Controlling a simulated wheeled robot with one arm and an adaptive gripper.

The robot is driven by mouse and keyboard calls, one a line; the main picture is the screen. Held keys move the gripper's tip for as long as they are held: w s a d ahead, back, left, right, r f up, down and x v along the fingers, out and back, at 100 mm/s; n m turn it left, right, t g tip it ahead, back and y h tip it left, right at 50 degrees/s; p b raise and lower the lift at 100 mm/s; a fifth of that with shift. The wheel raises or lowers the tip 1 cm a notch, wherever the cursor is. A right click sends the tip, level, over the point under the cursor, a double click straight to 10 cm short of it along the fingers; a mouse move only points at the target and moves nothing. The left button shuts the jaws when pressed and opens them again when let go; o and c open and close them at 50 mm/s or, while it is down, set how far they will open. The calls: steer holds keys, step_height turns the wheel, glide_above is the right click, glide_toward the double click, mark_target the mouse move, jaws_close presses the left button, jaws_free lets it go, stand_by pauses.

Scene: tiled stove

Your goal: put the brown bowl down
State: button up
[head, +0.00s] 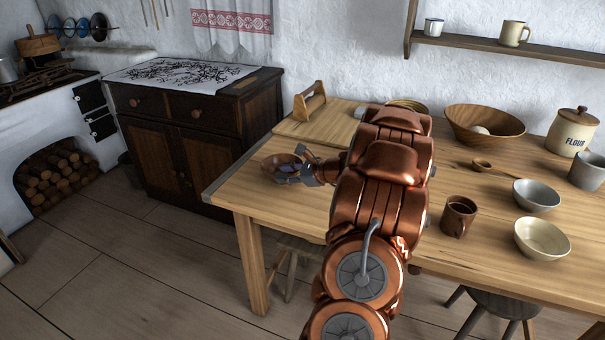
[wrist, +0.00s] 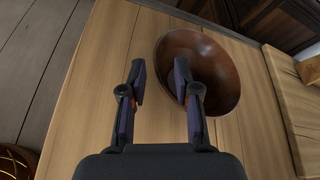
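The brown bowl (wrist: 215,62) sits upright on the wooden table near its left end. It also shows in the head view (head: 271,161), partly covered by my gripper. My gripper (wrist: 160,82) is above the bowl's near-side rim, with its fingers apart. In the wrist view one finger is outside the bowl on the left and the other is over its inside. The rim lies between them, with visible gaps on both sides. Whether the bowl's base fully touches the table is hard to tell.
The wooden table (head: 240,193) has bare wood around the bowl. A board with a wooden holder (head: 309,105) lies behind it. A brown mug (head: 458,216), two small bowls, a large wooden bowl (head: 486,126) and a flour jar (head: 571,133) stand further right. A stool (head: 292,262) is below.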

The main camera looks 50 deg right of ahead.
steer(key=v, duration=0.8)
steer(key=w+a+r+n+g+y, duration=0.1)
steer(key=w+a+n+y, duration=0.15)
steer(key=a, duration=0.45)
steer(key=w+a+n+g+y, duration=0.1)
steer(key=w+a+n+g, duration=0.15)
steer(key=a, duration=0.45)
steer(key=s+a+n+g+y, duration=0.1)
steer(key=s+a+n+g, duration=0.25)
steer(key=a, duration=0.55)
steer(key=s+a+n+g, duration=0.2)
steer(key=s+a+n, duration=0.15)
steer(key=a, duration=0.45)
steer(key=s+a+n+g+y, duration=0.1)
steer(key=s+a+n+g, duration=0.1)
steer(key=a+n, duration=0.5)
steer(key=s+a+f+n+g+h, duration=0.1)
steer(key=s+n+h, duration=0.3)
steer(key=s, duration=0.6)
steer(key=s+a+f+n+g+h, duration=0.1)
steer(key=s+a+n+g+h, duration=0.2)
steer(key=s+n, duration=0.3)
steer(key=shift+s+a+g+h, duration=0.25)
steer(key=shift+s+g+h, duration=0.25)
steer(key=shift+s, duration=1.8)
